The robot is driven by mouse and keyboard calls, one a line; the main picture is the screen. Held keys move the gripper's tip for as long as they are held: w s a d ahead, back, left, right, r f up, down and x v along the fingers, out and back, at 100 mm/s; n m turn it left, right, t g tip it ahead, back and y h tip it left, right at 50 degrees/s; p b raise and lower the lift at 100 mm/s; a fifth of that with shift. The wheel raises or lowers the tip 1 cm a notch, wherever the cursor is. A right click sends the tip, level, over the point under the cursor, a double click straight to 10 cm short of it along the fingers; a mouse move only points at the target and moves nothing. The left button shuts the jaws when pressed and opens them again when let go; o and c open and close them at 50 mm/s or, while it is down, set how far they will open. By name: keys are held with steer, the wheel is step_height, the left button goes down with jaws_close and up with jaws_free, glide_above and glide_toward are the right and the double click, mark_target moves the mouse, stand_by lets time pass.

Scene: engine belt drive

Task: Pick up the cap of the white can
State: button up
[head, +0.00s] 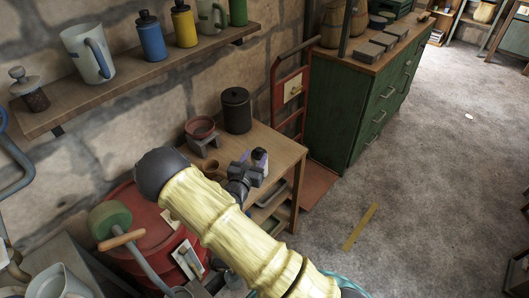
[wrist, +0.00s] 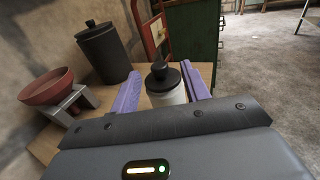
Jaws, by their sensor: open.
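The white can (wrist: 168,97) stands upright on a small wooden table (head: 278,146), with its black knobbed cap (wrist: 162,76) on top. In the wrist view my gripper (wrist: 160,71) is open, with one purple finger on each side of the can and its cap. I cannot tell whether either finger touches. The can's lower part is hidden behind my gripper body. In the head view my gripper (head: 252,160) is over the table, and the can's dark cap (head: 260,151) shows just beside a purple finger.
A black lidded canister (head: 236,110) and a reddish bowl (head: 200,127) on a grey stand are further back on the table. A red hand truck (head: 292,92) and green cabinet (head: 345,113) stand behind. A shelf of mugs and bottles is on the wall. The floor at right is mostly clear.

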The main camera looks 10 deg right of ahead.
mark_target(259, 149)
steer(key=x, duration=0.5)
steer(key=shift+f+p, duration=0.1)
steer(key=shift+p, duration=0.3)
steer(key=shift+s, duration=0.1)
jaws_close()
